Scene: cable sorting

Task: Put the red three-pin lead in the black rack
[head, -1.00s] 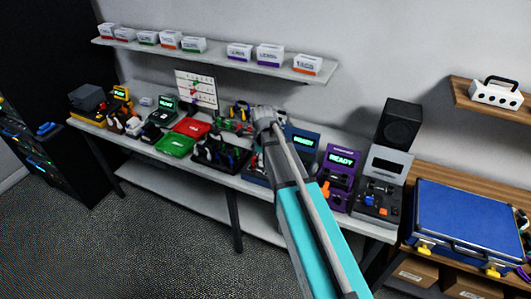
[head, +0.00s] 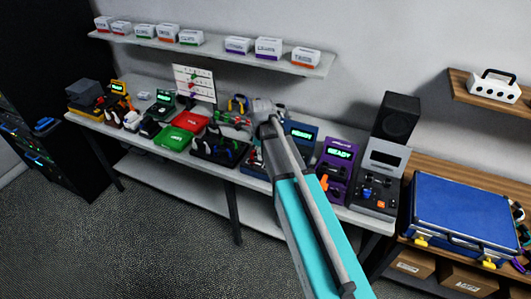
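A black tray (head: 196,153) holding several dark, blue and green leads lies at the front of the long bench. Red and green pieces (head: 228,118) lie behind it, too small to tell whether one is the red three-pin lead. A tall black rack (head: 62,165) with coloured items in it stands at the far left. My arm reaches over the bench, its wrist above the area right of the black tray. My gripper is at the far end, small and mostly hidden by the wrist; I cannot tell its fingers or whether it holds anything.
A red tray (head: 188,121) and a green tray (head: 172,138) lie left of the black tray. Testers, a purple one (head: 336,170) and a grey one (head: 378,178), stand to the right. A blue case (head: 465,210) sits far right. A shelf (head: 215,52) with white boxes hangs above.

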